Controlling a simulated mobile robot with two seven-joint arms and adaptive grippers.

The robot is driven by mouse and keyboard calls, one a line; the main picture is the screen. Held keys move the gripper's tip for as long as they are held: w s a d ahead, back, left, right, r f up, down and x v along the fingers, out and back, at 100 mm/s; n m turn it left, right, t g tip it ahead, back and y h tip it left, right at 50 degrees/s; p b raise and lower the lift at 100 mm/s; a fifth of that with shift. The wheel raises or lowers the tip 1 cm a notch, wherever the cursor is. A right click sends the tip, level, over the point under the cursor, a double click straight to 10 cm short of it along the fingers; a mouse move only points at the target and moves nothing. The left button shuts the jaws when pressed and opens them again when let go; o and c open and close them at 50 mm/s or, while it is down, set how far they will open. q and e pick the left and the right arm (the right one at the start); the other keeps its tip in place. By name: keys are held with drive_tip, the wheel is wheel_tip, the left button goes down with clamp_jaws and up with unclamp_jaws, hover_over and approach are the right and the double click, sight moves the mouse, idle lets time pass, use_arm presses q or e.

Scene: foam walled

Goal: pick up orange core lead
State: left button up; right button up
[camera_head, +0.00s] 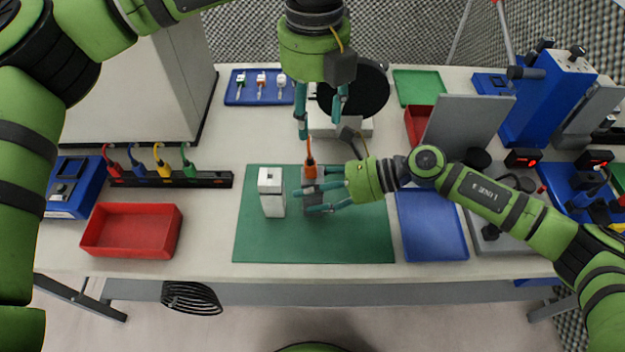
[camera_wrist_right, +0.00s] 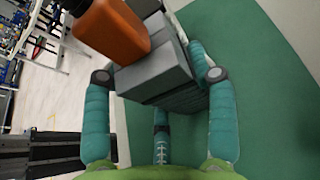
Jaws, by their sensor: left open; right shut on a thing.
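The orange core lead (camera_head: 310,158) stands upright with its orange body at the top of a grey block (camera_head: 311,206) over the green mat. In the right wrist view the orange body (camera_wrist_right: 108,32) is large, against the grey block (camera_wrist_right: 155,75). My right gripper (camera_head: 308,197) comes from the right and is shut on the grey block, a finger on either side. My left gripper (camera_head: 320,124) is open, fingers pointing down, just behind and above the orange lead. Whether it touches the lead cannot be told.
A white block (camera_head: 271,193) stands on the green mat (camera_head: 262,242), left of the grey block. A red tray (camera_head: 132,231) and a rack (camera_head: 170,179) with coloured leads lie left. A blue tray (camera_head: 432,226) lies right. A black disc (camera_head: 368,90) is behind my left gripper.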

sight(309, 153)
use_arm(q)
drive_tip(key=f+m, duration=0.2)
drive_tip(key=m, duration=0.5)
drive_tip(key=f+m, duration=0.2)
drive_tip(key=m, duration=0.5)
drive_tip(key=f+m, duration=0.2)
drive_tip(key=m, duration=0.5)
drive_tip(key=shift+s+a, duration=0.1)
drive_tip(key=shift+a, duration=0.1)
drive_tip(key=shift+a+f, duration=0.15)
drive_tip(key=shift+f, duration=2.65)
clamp_jaws()
